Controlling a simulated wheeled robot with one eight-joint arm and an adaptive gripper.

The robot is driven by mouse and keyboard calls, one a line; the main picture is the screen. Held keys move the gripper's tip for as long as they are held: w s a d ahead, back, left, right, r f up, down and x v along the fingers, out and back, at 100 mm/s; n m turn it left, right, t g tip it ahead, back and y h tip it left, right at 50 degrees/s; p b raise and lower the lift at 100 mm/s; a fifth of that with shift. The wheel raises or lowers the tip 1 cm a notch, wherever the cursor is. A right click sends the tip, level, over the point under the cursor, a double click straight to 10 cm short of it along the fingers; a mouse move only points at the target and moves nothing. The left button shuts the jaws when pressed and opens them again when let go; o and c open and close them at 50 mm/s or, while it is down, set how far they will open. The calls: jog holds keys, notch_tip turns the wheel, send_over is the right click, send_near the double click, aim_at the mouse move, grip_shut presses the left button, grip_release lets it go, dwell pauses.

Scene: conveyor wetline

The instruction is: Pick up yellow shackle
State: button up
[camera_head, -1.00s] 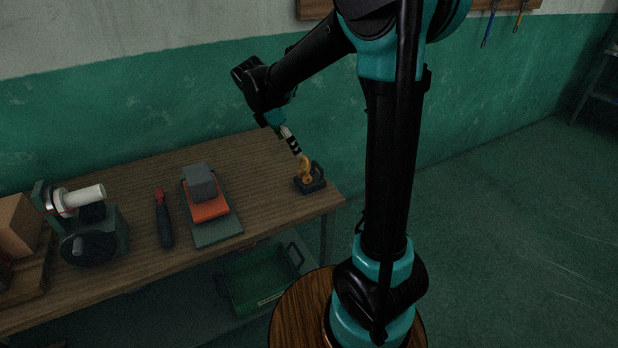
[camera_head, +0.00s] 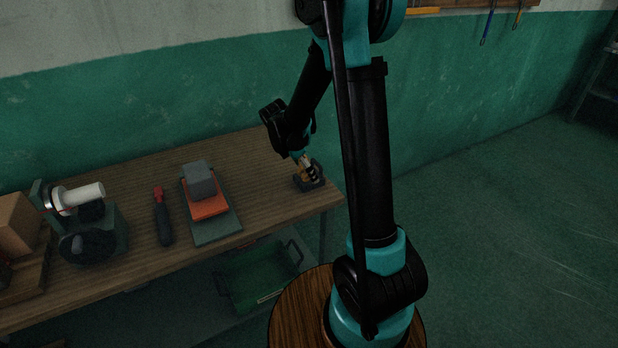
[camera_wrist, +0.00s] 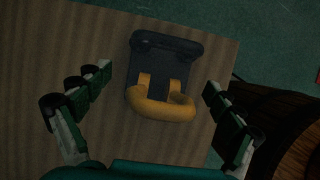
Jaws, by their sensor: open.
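The yellow shackle (camera_wrist: 160,106) stands on a dark base (camera_wrist: 166,52) near the right end of the wooden bench. In the wrist view it lies between the two fingers of my open gripper (camera_wrist: 157,80), with a gap on each side. In the head view my gripper (camera_head: 308,170) is down at the shackle and covers most of it. Only a bit of yellow (camera_head: 299,175) shows there, beside the fingers above the dark base (camera_head: 311,184).
Left along the wooden bench (camera_head: 265,185) lie a grey block (camera_head: 201,179) on an orange and green stack, a red-and-black tool (camera_head: 163,217) and a dark machine with a white roller (camera_head: 82,197). A green crate (camera_head: 259,277) sits below. The bench's right edge is close to the shackle.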

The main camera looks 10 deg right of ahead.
jog(key=shift+w+d+f, duration=0.1)
jog(key=shift+d+f, duration=0.1)
jog(key=shift+f, duration=0.5)
jog(key=shift+c, duration=0.2)
jog(key=c, duration=1.6)
jog(key=shift+r, duration=0.1)
jog(key=shift+c, duration=0.2)
